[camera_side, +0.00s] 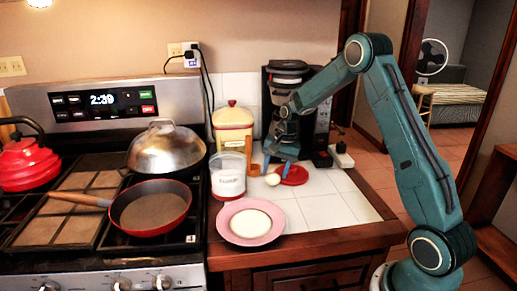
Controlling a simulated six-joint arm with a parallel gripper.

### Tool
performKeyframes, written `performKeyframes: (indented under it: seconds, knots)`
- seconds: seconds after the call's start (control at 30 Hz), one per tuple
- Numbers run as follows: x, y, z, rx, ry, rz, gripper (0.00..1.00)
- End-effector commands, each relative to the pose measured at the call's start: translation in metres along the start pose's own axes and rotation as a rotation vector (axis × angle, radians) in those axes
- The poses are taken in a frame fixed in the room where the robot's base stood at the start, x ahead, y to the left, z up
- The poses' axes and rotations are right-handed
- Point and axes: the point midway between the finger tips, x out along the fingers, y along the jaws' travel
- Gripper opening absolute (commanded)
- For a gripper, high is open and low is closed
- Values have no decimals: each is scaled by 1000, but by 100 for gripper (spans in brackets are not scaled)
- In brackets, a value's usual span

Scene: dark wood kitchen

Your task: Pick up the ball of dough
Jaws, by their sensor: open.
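The ball of dough (272,179) is small, pale and round. It sits on the white tiled counter at the left edge of a red disc (296,175). My gripper (276,167) points down just above the ball, with its fingers spread and nothing seen between them. One finger is on the left side and the other is towards the red disc. I cannot tell whether a finger touches the ball.
A clear flour container (228,184) stands left of the ball, and a pink-rimmed plate (229,230) lies in front. A coffee maker (320,125) and a cream canister (232,117) stand behind. The counter tiles (335,208) to the right are clear.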

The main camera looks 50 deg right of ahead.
Motion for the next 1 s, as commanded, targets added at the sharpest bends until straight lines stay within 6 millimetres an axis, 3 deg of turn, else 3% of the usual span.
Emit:
performKeyframes:
  seconds: [0.27,0.8,0.93,1.0]
  knots:
    - [27,0,1,-1,-1,1,49]
    - [28,0,0,-1,1,0,49]
    - [28,0,0,-1,1,0,24]
    - [28,0,0,-1,1,0,21]
